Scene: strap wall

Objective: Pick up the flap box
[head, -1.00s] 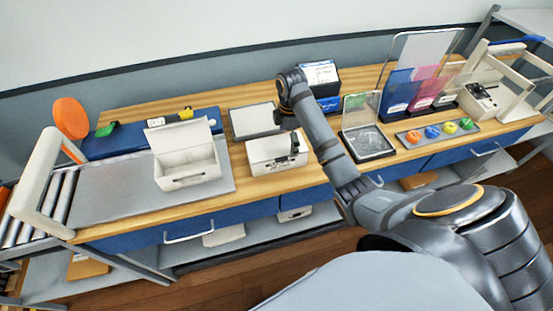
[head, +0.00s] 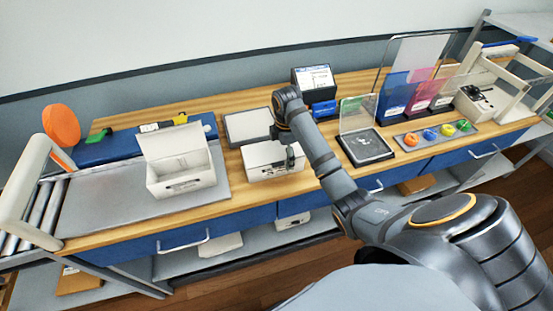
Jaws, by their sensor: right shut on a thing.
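A white box (head: 262,168) stands on the wooden bench top near the front edge, with a dark handle slot on its front. A grey panel (head: 249,126) lies behind it; I cannot tell whether it is joined to the box. My right gripper (head: 290,160) points down at the right part of this box and is shut on its front wall. The box appears to rest on the bench. A second white box (head: 182,187) with its lid raised stands on the grey plate to the left. My left gripper is not in view.
A roller conveyor (head: 40,195) lies at the far left. A black and blue device (head: 316,78) stands behind my arm. A clear-lidded tray (head: 366,145), coloured sleeves (head: 415,90) and a tray of coloured rings (head: 433,136) are to the right.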

